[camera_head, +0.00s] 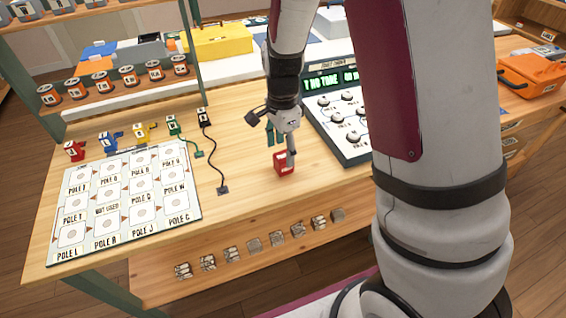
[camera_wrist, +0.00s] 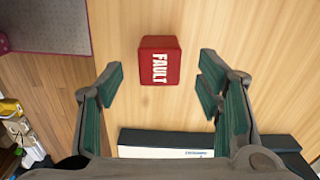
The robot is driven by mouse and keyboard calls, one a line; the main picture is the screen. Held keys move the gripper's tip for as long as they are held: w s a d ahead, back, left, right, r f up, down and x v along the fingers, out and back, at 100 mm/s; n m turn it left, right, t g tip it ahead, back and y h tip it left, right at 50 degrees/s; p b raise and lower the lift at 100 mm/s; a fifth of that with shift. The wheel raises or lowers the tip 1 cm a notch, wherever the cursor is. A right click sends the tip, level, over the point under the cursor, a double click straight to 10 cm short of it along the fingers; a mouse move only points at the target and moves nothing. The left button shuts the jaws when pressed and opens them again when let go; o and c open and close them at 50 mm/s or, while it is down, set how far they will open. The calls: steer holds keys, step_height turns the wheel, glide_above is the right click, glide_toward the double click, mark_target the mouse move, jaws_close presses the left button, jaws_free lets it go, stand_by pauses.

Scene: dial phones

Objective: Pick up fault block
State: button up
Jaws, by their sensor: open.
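The fault block (camera_head: 284,166) is a small red block on the wooden table, left of the grey test panel. In the wrist view its red face (camera_wrist: 160,62) carries the white word FAULT, turned sideways. My gripper (camera_head: 281,143) is just above and beside the block in the head view. In the wrist view my gripper (camera_wrist: 162,82) is open, with one green-padded finger on each side and a gap between them. The block lies between and slightly ahead of the fingertips, with wood showing on both sides of it. I cannot tell the exact height of the fingertips above the table.
The grey test panel (camera_head: 349,151) with knobs and a green display stands close on the right. A board with pole labels (camera_head: 128,205) lies at left, with several coloured plugs behind it. A black cable (camera_head: 215,160) lies left of the block. Several small blocks (camera_head: 254,245) line the lower front ledge.

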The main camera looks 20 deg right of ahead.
mark_target(283, 156)
steer(key=shift+d+f, duration=0.1)
steer(key=shift+f, duration=2.65)
steer(key=c, duration=1.3)
